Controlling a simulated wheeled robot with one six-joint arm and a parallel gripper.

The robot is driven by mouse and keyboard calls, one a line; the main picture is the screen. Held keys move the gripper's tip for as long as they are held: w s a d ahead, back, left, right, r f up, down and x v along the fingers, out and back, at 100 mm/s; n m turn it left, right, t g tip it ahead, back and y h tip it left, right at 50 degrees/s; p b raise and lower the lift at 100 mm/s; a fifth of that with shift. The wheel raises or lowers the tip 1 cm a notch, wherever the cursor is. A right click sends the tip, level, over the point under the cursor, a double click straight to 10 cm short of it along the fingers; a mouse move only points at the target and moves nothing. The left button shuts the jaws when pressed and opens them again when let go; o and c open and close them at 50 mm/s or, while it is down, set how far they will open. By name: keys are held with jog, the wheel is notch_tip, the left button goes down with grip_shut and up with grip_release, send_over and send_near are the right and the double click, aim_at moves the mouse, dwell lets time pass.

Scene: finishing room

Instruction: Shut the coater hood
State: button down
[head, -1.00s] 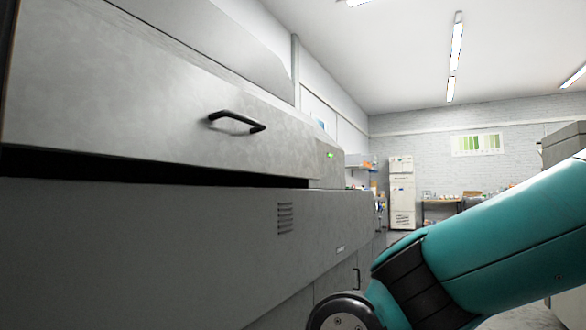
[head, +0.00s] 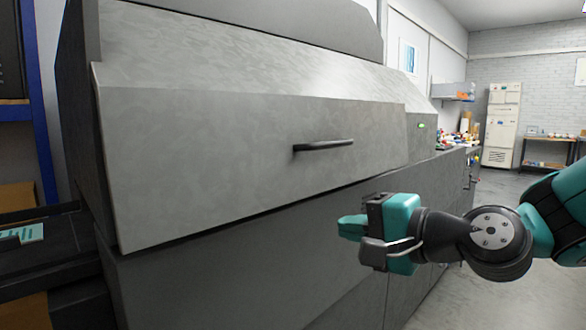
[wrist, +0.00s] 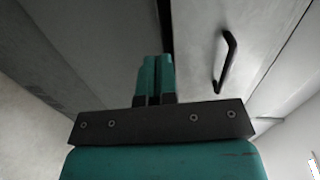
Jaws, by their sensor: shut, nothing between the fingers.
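The coater hood (head: 230,135) is a large grey sloped cover on the dark grey coater body (head: 240,265). Its black bar handle (head: 323,145) is on the front face and also shows in the wrist view (wrist: 226,62), right of my fingers. In the head view the hood's lower edge lies close to the body. In the wrist view a narrow dark gap (wrist: 166,25) shows between them. My gripper (head: 345,226) is shut and empty, below and right of the handle, in front of the body. Its teal fingers (wrist: 153,78) are together, apart from the handle; contact with the hood cannot be told.
A dark conveyor or bench (head: 45,245) extends at the left, beside a blue-framed rack (head: 40,140). A small green light (head: 421,126) shows on the coater's right end. A cluttered bench (head: 462,140) and a white cabinet (head: 503,120) stand beyond. Floor at right is open.

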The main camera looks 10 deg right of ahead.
jog(key=r, duration=0.1)
jog(key=p, duration=1.5)
send_near(282, 204)
jog(key=shift+m+t, duration=0.3)
jog(key=shift+m, duration=0.1)
jog(key=x, duration=0.6)
jog(key=shift+w+a+f, duration=0.25)
jog(key=shift+a+f, duration=0.05)
jog(key=shift+w+a+f, duration=0.2)
jog(key=shift+w+f, duration=0.05)
jog(key=shift+w, duration=0.05)
jog(key=shift+w+f, duration=0.1)
